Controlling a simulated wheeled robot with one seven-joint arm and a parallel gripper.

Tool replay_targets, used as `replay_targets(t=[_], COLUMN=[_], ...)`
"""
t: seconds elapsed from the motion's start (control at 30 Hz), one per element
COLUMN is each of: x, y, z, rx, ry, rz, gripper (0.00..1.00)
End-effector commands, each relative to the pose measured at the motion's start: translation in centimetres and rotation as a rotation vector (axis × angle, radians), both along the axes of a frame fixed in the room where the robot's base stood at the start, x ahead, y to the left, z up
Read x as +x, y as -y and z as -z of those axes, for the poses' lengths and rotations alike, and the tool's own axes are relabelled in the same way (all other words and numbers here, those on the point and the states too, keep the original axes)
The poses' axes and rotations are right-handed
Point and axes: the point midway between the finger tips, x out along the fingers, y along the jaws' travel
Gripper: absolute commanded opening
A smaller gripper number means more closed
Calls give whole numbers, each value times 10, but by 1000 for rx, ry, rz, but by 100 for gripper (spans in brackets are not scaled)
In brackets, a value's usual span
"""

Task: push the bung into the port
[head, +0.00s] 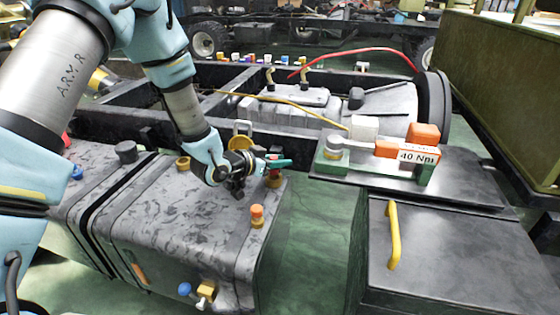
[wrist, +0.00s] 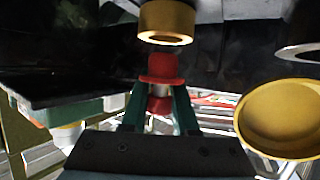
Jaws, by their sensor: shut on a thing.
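My gripper (head: 278,163) reaches over the right end of the grey tank in the head view, its green fingers pointing right. In the wrist view my gripper (wrist: 160,108) is shut on a red bung (wrist: 162,68), whose wide flange and tip stick out past the fingertips. A brass-coloured port ring (wrist: 167,22) shows just beyond the bung's tip, slightly right of it in the picture. A small dark gap seems to show between them, and their true distance is hard to judge.
The grey tank (head: 195,225) carries an orange-topped plug (head: 257,213) near my gripper. A yellow ring (wrist: 285,118) is close at right in the wrist view. A block labelled 40 Nm (head: 417,156) stands on the dark shelf at right. Green floor is clear between tank and box.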

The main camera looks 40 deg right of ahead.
Motion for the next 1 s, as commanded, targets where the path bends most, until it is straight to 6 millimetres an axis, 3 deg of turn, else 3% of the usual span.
replay_targets(t=[1.0], x=[0], y=[0], z=[14], rx=[0], ry=[0], rz=[0], gripper=[0])
